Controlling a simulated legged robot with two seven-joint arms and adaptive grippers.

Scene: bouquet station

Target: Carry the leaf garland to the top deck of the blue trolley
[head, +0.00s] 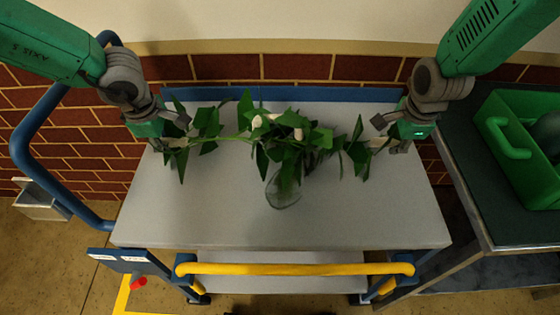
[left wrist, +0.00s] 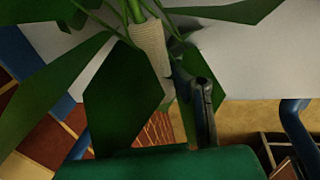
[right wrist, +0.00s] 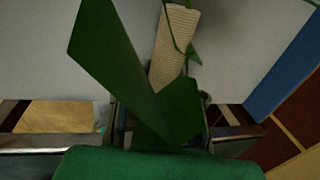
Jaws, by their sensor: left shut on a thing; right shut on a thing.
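The leaf garland (head: 240,135) is a green vine with dark pointed leaves and several pale wrapped sections. It stretches between my two grippers over the grey top deck (head: 370,215) of the blue trolley. My left gripper (head: 172,137) is shut on its left end, at a beige wrapped part that also shows in the left wrist view (left wrist: 150,45). My right gripper (head: 384,138) is shut on its right end, beside a beige wrap in the right wrist view (right wrist: 174,45). Leaves partly hide both jaws. I cannot tell whether the garland's middle touches the deck.
A clear glass vessel (head: 283,191) shows at the deck's middle, partly hidden by leaves. A dark bench (head: 470,190) with a green crate (head: 512,140) stands right. The trolley has a blue side rail (head: 30,125) and a yellow front bar (head: 295,269). The deck's front is clear.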

